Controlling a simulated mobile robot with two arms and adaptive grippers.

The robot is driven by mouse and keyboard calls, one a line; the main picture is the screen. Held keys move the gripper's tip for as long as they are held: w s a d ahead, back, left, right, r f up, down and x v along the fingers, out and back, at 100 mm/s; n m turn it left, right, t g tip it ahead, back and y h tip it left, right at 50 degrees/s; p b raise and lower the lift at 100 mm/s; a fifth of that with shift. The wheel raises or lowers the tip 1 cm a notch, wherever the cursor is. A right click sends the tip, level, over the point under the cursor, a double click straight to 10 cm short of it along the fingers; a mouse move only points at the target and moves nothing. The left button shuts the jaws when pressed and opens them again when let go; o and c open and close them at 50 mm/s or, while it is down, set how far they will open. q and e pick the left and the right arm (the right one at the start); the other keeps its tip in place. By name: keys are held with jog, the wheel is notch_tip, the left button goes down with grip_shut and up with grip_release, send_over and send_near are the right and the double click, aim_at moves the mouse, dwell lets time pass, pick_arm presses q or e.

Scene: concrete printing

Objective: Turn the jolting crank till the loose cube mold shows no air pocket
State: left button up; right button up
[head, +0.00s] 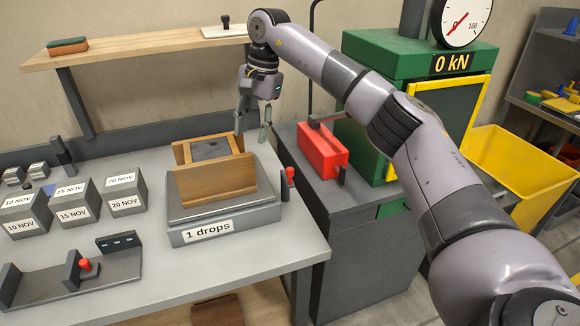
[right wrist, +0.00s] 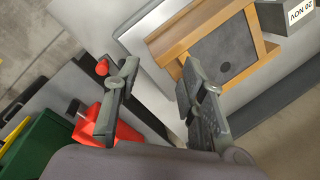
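The wooden cube mold (head: 215,185) sits on the grey jolting table (head: 225,218), whose label reads "1 drops". My right gripper (head: 252,135) is open and empty, pointing down behind the mold's right rear corner, apart from the crank. My left gripper is out of view.
Several dated grey cubes (head: 75,205) stand on the bench left of the mold. A black bracket with a red knob (head: 85,265) lies in front. A red box (head: 322,150) stands on the cabinet to the right, beside the green press (head: 385,60). A wooden shelf (head: 140,48) hangs behind.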

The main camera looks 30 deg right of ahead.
notch_tip(320, 180, up, 5)
jog(key=g+h, duration=0.1)
jog(key=h, duration=0.1)
send_over(290, 169)
notch_tip(290, 169, down, 18)
jog(key=shift+r+p, duration=0.25)
jog(key=shift+p, duration=0.55)
jog(key=shift+c, duration=0.5)
grip_shut()
